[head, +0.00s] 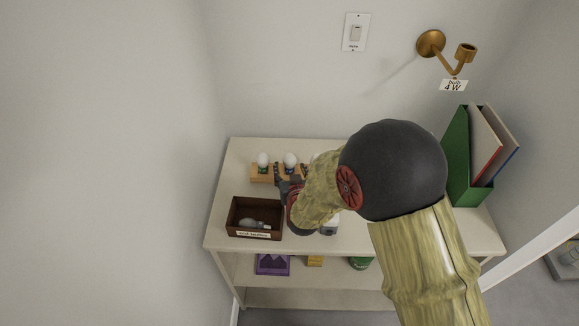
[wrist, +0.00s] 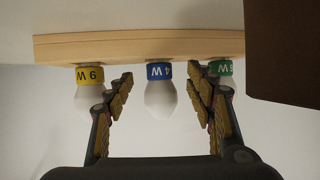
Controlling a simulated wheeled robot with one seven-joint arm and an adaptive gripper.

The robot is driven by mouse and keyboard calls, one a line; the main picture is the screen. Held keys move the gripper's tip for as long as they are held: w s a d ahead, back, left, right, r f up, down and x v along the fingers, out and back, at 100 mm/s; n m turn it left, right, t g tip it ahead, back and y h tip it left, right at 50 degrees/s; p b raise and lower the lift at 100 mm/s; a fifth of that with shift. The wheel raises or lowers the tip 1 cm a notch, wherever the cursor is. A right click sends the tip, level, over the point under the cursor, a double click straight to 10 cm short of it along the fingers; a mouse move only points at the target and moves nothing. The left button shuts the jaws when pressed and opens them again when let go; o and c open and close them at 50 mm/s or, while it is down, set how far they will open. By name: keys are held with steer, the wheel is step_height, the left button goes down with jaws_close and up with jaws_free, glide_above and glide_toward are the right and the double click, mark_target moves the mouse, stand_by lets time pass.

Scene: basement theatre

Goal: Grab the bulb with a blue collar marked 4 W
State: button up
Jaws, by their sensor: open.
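The white bulb with a blue collar marked 4 W (wrist: 160,95) stands in a wooden rack (wrist: 140,45), central in the upside-down wrist view. In the head view, the bulb (head: 290,159) is the middle one on the rack (head: 259,175). My gripper (wrist: 160,88) is open, with one finger on each side of this bulb and visible gaps to it. A yellow-collared bulb (wrist: 89,95) is to its left; its digit could be 6 or 9. A green-collared bulb (wrist: 221,70) is to its right, partly behind a finger. My gripper (head: 283,180) is partly hidden by my arm in the head view.
A brown open box (head: 232,217) with bulbs inside stands in front of the rack; it also shows in the wrist view (wrist: 285,50). A brass wall lamp (head: 431,43) has a sign reading bulb 4 W (head: 453,85). Green and other folders (head: 457,150) stand at the right.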

steer(key=c, duration=0.3)
steer(key=c, duration=1)
